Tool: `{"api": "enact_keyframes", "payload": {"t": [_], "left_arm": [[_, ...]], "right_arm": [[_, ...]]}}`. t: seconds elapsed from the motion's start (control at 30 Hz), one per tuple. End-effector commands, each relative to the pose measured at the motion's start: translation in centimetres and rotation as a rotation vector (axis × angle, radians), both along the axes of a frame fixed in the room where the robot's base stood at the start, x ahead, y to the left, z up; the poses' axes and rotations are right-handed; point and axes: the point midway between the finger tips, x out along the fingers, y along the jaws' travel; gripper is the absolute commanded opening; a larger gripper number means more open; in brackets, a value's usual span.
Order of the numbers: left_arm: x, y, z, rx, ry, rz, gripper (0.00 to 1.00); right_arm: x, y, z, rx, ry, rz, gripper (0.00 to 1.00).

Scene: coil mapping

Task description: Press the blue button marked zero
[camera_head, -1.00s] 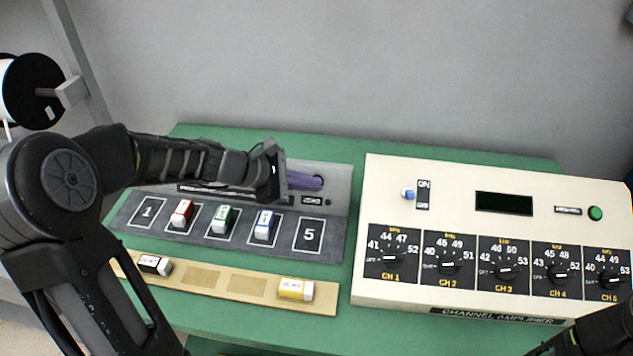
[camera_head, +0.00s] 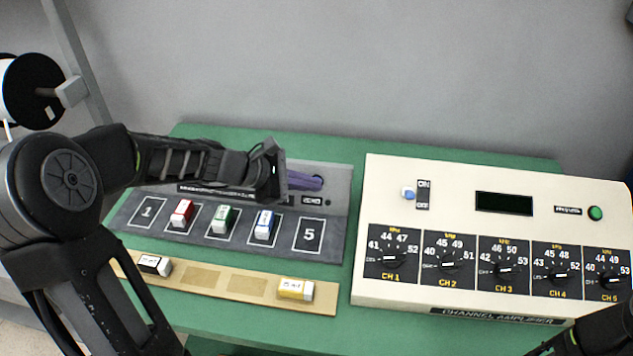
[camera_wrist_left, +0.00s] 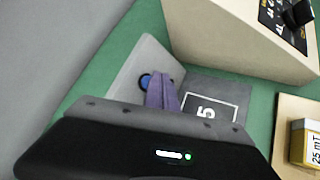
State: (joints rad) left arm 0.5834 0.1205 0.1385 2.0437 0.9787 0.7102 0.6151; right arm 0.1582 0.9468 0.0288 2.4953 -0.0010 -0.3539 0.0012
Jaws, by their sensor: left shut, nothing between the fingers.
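The blue button (camera_wrist_left: 145,82) sits on the grey sloped panel behind the numbered slots. In the head view it is mostly hidden behind my left fingertips, above the small ZERO label (camera_head: 312,201). My left gripper (camera_head: 306,181) is shut and empty, its purple fingers pointing right along the panel. In the left wrist view its fingertips (camera_wrist_left: 162,90) are right beside the button and overlap its edge. I cannot tell whether they touch it. My right gripper is out of view; only part of that arm shows at the lower right.
Red (camera_head: 181,213), green (camera_head: 223,218) and blue (camera_head: 264,225) blocks stand in the middle slots of the grey board. A wooden strip (camera_head: 205,279) in front holds black (camera_head: 155,265) and yellow (camera_head: 296,289) blocks. The cream channel amplifier (camera_head: 445,190) stands to the right.

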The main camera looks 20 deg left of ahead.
Motion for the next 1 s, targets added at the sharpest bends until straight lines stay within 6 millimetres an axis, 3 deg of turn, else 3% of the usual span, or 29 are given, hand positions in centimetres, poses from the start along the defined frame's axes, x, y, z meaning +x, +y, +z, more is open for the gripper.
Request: {"api": "enact_keyframes", "payload": {"t": [1.0], "left_arm": [[0.82,0.21,-0.53,0.0,0.0,0.0,0.0]], "right_arm": [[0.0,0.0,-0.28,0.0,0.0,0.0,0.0]]}}
